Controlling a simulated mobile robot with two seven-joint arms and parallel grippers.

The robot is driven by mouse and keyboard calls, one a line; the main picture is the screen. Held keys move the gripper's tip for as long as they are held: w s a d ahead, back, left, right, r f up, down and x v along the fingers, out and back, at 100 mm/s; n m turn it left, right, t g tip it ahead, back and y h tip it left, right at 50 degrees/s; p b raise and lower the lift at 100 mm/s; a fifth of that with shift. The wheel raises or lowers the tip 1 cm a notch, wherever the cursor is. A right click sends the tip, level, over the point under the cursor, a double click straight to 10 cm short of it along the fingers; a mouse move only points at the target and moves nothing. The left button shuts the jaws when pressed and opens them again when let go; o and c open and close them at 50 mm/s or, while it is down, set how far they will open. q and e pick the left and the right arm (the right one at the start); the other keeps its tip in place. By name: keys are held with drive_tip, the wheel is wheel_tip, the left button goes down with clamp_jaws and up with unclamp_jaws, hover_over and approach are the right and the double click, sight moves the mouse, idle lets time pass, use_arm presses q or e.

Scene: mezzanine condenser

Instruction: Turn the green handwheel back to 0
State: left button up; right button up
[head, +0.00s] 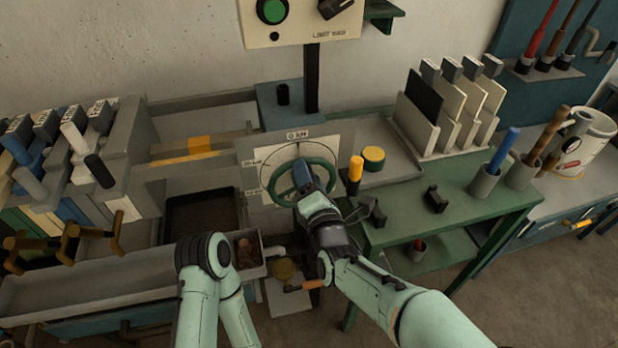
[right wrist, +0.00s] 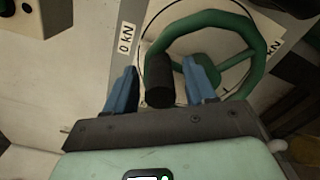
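The green handwheel (head: 318,160) stands in front of a pale dial plate (head: 258,155). A "0 kN" label (head: 297,134) is at the top of the plate. In the right wrist view, the wheel's green rim (right wrist: 207,19) fills the upper right, and a "0 kN" label (right wrist: 126,38) lies to its left. The wheel's black knob (right wrist: 159,82) stands between the blue fingers of my right gripper (right wrist: 162,88). Narrow gaps show on both sides of the knob. In the head view, my right gripper (head: 304,178) covers part of the wheel. My left gripper is out of view.
A green bench (head: 385,232) right of the wheel carries a yellow-topped post (head: 355,172), a round yellow-topped piece (head: 373,157) and tool cups. A control box (head: 300,22) hangs above. A long grey trough (head: 100,290) and a small bin (head: 248,250) are lower left.

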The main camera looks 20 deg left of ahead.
drive_tip(key=shift+s, duration=0.1)
drive_tip(key=v, duration=1.3)
drive_tip(key=shift+b, duration=0.35)
drive_tip(key=shift+d+f, duration=0.1)
drive_tip(key=shift+d, duration=0.05)
